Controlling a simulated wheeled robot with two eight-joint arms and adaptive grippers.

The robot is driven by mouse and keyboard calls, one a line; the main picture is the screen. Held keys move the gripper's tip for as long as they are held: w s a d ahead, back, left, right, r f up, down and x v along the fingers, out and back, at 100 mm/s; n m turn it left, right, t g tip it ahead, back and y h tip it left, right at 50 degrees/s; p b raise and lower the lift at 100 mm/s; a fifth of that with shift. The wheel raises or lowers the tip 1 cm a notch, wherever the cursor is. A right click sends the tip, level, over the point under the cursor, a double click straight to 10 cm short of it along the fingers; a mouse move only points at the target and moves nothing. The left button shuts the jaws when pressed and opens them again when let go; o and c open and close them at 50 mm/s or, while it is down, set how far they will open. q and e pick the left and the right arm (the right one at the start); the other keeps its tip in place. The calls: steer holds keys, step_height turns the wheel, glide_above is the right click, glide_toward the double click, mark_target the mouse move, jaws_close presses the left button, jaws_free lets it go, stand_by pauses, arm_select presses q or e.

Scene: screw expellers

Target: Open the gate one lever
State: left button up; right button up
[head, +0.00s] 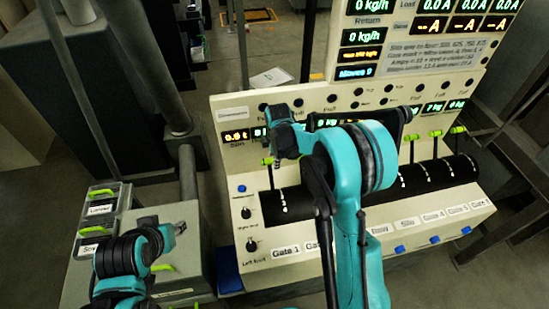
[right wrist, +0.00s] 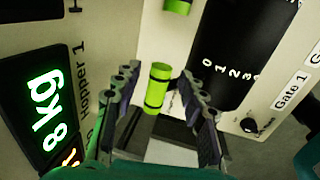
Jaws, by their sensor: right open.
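The gate one lever shows as a green handle (head: 267,161) on a thin stem above the black drum at the panel's left end. In the right wrist view its green grip with dark bands (right wrist: 157,88) stands between the two fingers of my right gripper (right wrist: 159,80), which is open with a gap on each side. In the head view my right gripper (head: 276,134) is just above this lever, its fingers largely hidden by its own body. The "Gate 1" label (head: 286,251) is below the drum. My left gripper (head: 178,229) is at lower left, away from the panel.
Another green handle (right wrist: 178,5) is at the top edge of the wrist view. More levers (head: 436,134) line the panel to the right. Knobs (head: 246,213) sit left of the drum. A grey cabinet (head: 188,262) with green-handled boxes (head: 98,208) stands at left.

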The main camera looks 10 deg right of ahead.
jaws_close()
steer(key=shift+s, duration=0.1)
